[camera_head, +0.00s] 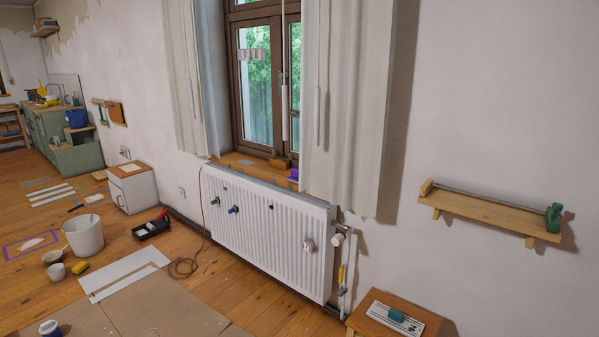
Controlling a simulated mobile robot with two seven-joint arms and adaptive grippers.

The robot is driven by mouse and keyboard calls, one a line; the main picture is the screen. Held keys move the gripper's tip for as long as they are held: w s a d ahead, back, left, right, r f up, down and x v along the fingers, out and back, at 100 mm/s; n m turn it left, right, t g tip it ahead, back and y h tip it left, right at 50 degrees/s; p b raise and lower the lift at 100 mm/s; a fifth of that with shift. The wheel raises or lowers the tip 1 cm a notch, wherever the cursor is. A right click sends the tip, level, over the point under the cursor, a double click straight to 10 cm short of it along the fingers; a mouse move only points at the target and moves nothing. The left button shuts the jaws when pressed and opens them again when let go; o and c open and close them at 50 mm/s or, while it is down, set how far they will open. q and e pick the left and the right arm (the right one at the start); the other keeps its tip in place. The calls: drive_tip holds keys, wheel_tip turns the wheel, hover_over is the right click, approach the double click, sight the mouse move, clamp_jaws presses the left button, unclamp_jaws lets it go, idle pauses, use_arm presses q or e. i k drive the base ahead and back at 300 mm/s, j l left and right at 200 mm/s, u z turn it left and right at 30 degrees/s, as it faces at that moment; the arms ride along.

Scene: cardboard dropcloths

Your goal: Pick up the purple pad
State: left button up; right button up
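A small purple thing (293,174), which looks like the purple pad, lies on the wooden window sill (236,160) near its right end. It is beside the right curtain, which may hide part of it. It is small in view, so its exact shape is hard to tell. Neither of my grippers is in view.
A white radiator (265,235) stands below the sill, with several small items on its front. A long curtain (350,110) hangs right of the purple thing. A low wooden table (365,322) stands at bottom right. Cardboard (150,308) and a white bucket (84,238) are on the floor.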

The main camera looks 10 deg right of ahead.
sight(294, 177)
drive_tip(key=z, duration=4.45)
drive_tip(key=k+j+z, duration=0.1)
drive_tip(key=z, duration=0.3)
drive_tip(key=k+z, duration=0.15)
drive_tip(key=z, duration=0.2)
drive_tip(key=k+j+z, duration=0.1)
drive_tip(key=z, duration=0.3)
drive_tip(key=k+z, duration=0.1)
drive_tip(key=k, duration=0.9)
drive_tip(key=k+j+u, duration=0.15)
drive_tip(key=k+u, duration=0.2)
drive_tip(key=k, duration=0.6)
drive_tip(key=k+u, duration=0.75)
drive_tip(key=k, duration=0.15)
drive_tip(key=k+u, duration=0.4)
drive_tip(key=k+j+u, duration=0.15)
drive_tip(key=k+u, duration=0.25)
drive_tip(key=i, duration=0.05)
